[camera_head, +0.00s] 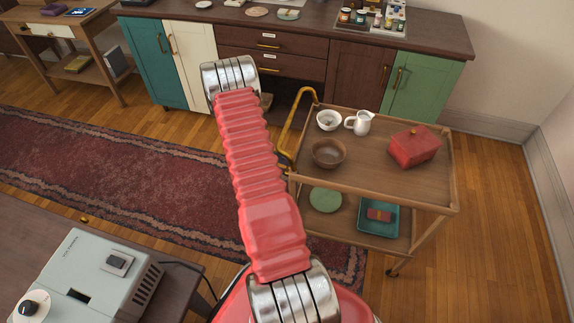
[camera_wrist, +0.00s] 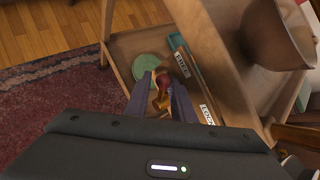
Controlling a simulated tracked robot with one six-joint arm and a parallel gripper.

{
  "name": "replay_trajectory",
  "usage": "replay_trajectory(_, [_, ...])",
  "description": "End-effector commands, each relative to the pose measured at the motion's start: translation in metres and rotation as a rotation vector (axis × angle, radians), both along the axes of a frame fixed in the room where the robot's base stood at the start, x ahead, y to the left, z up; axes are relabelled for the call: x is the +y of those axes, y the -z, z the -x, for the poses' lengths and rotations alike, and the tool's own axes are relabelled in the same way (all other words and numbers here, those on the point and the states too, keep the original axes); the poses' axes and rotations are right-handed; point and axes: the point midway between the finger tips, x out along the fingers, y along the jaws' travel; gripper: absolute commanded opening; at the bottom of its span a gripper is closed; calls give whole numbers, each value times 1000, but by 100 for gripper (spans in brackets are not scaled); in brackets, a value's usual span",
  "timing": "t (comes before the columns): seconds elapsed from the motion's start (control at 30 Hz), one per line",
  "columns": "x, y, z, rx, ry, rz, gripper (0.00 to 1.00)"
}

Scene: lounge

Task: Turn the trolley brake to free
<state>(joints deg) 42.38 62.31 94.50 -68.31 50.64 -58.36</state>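The wooden trolley (camera_head: 440,195) stands right of centre in the head view, with a curved brass handle (camera_head: 296,112) at its left end. My arm hides the gripper and knob in the head view.
The trolley's top holds a brown bowl (camera_head: 329,153), a white bowl (camera_head: 329,120), a white jug (camera_head: 360,122) and a red box (camera_head: 414,146). A green plate (camera_head: 325,199) and a teal tray (camera_head: 362,217) are below. Cabinets (camera_head: 270,50) stand behind; a rug (camera_head: 110,160) lies left.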

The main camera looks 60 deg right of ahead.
Motion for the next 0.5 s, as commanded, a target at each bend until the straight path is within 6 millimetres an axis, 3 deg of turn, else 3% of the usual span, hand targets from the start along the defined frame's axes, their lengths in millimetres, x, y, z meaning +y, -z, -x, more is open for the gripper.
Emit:
replay_trajectory(0.13, [0,-1,-1,-1,-2,1,28])
replay_trajectory(0.5, [5,-3,-3,2,1,-2,28])
